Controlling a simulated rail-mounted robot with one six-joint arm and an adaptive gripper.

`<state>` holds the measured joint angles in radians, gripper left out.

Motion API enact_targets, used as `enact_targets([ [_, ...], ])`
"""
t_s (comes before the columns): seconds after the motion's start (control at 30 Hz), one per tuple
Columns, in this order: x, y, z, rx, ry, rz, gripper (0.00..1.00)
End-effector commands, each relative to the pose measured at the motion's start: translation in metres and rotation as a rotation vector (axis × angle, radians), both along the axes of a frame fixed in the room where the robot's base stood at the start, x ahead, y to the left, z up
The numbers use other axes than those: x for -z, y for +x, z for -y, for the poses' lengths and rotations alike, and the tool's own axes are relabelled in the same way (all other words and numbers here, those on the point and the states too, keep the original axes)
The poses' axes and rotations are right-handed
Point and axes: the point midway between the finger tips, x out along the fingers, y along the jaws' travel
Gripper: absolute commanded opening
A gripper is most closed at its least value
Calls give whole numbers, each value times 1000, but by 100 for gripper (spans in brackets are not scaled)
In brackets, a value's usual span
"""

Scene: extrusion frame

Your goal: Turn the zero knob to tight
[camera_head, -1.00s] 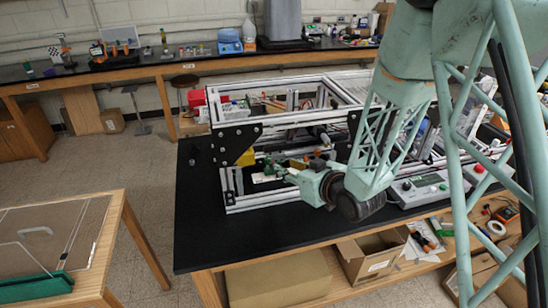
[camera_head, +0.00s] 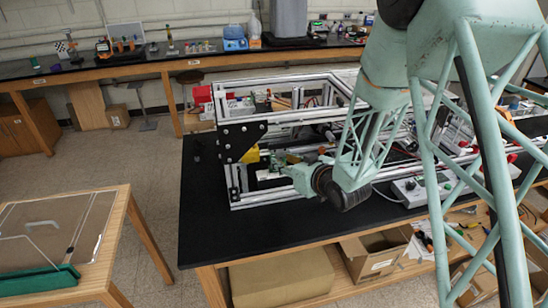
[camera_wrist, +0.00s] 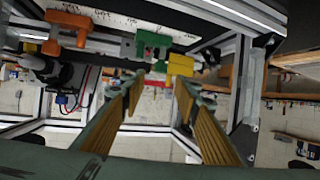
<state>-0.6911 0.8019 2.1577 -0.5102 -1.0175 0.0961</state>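My gripper (camera_wrist: 160,82) is open in the wrist view, with its two long ribbed fingers apart and nothing seen between them. Beyond the fingertips are a green knob-like part (camera_wrist: 152,42) and a yellow block-like part (camera_wrist: 180,65), below a white labelled panel (camera_wrist: 112,18). Orange handles (camera_wrist: 68,20) sit left of them. Which part is the zero knob cannot be told; the label is too small to read. In the head view, my gripper (camera_head: 274,162) is at the near left part of the extrusion frame (camera_head: 300,85), beside the yellow bracket (camera_head: 251,154). Fingertip contact cannot be told.
Frame bars and a black corner plate (camera_head: 240,140) stand close around my gripper. A white control box (camera_head: 408,190) lies to the right on the black tabletop (camera_head: 235,235). The tabletop's front left is clear. A dark cylindrical fitting (camera_wrist: 58,72) is left of the fingers.

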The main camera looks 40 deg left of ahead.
Motion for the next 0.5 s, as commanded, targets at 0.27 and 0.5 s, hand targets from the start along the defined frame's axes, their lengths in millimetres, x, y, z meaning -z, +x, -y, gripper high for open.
enact_targets([
  [0.27, 15, 13, -32, -1, -1, 0, 29],
  [0.5, 25, 23, -55, -1, -1, 0, 29],
])
